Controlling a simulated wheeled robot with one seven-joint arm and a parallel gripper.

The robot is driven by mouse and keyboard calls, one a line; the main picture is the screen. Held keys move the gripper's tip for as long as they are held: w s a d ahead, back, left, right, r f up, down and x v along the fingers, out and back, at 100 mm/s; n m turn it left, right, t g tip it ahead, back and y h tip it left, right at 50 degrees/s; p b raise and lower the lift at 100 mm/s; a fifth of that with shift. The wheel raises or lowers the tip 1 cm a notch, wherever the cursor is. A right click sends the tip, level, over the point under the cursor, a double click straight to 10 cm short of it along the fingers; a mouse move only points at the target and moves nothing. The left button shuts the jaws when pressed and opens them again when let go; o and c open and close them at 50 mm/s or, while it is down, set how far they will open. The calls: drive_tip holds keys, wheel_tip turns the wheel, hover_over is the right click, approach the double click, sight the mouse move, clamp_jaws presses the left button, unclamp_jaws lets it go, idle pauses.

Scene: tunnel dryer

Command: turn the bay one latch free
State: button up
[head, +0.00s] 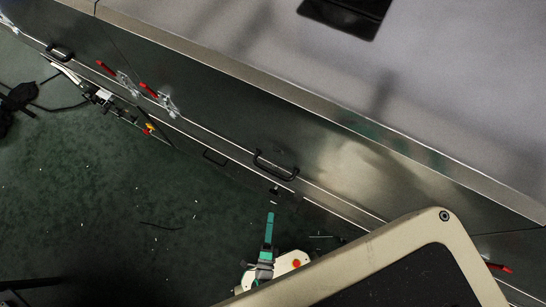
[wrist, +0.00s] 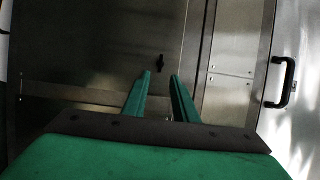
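A small black latch (wrist: 160,63) sits on the dark metal panel in the wrist view, just beyond my fingertips. It looks upright in that picture; no bay label is readable. In the head view a small dark piece (head: 275,190) on the dryer's side looks like the same latch. My gripper (wrist: 161,75) points at the panel with its two green fingers apart and nothing between them. The latch shows beyond the gap, apart from the fingers as far as I can see. In the head view my gripper (head: 270,214) is just below the latch.
A black pull handle (wrist: 283,82) stands out to the right of the latch; it also shows in the head view (head: 275,165). Red-handled clamps (head: 148,90) line the dryer's side further left. The dark green floor (head: 100,215) has scattered debris and looks mostly clear.

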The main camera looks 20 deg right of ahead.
drive_tip(key=x, duration=1)
clamp_jaws()
